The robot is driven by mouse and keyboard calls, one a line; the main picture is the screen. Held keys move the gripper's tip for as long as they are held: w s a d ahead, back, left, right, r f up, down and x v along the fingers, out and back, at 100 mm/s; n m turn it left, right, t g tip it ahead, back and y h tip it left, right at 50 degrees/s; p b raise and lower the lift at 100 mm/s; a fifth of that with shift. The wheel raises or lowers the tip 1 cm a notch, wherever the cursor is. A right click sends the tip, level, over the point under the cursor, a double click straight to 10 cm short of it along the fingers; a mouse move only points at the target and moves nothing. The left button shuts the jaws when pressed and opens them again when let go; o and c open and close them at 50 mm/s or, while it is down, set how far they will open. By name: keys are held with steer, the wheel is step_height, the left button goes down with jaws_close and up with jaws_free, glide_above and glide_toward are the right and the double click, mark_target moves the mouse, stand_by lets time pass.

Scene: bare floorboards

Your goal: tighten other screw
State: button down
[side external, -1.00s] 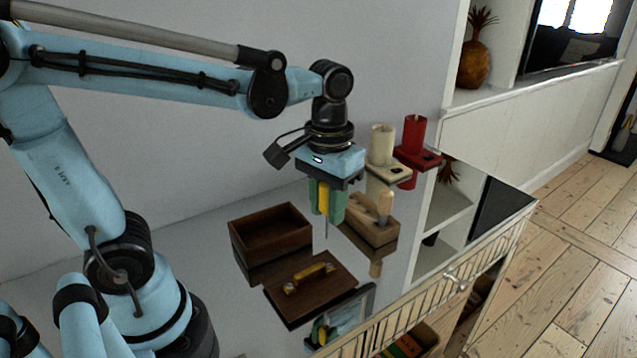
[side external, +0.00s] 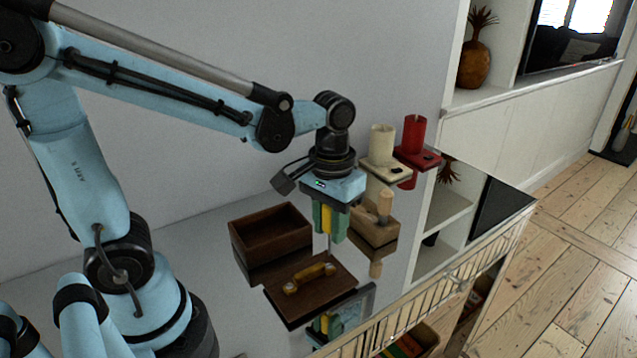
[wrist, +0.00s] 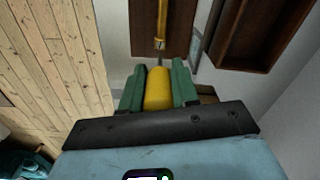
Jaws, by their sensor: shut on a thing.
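My gripper (side external: 331,224) is shut on a screwdriver with a yellow handle (wrist: 158,90), held upright with its shaft pointing down. The green fingers clasp both sides of the handle. A dark brown wooden lid (side external: 325,290) lies flat below, with a yellow-brown bar handle (side external: 308,277) across it. The shaft is over the right end of this bar in the side view. In the wrist view the shaft lines up with the near end of the bar (wrist: 161,25), where a small screw (wrist: 159,44) shows. I cannot tell whether the tip touches it.
An open dark wooden box (side external: 270,235) stands behind the lid. A wooden block with a wooden-handled tool (side external: 374,232) stands right of my gripper. A cream cup holder (side external: 382,148) and a red one (side external: 416,137) stand further back. The reflective worktop ends at the front right.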

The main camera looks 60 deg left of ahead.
steer(key=shift+f, duration=0.8)
steer(key=n, duration=0.3)
steer(key=shift+n, duration=0.4)
steer(key=n, duration=0.4)
steer(key=shift+f, duration=0.6)
stand_by(0.5)
steer(key=shift+m, duration=1.9)
steer(key=m, duration=0.4)
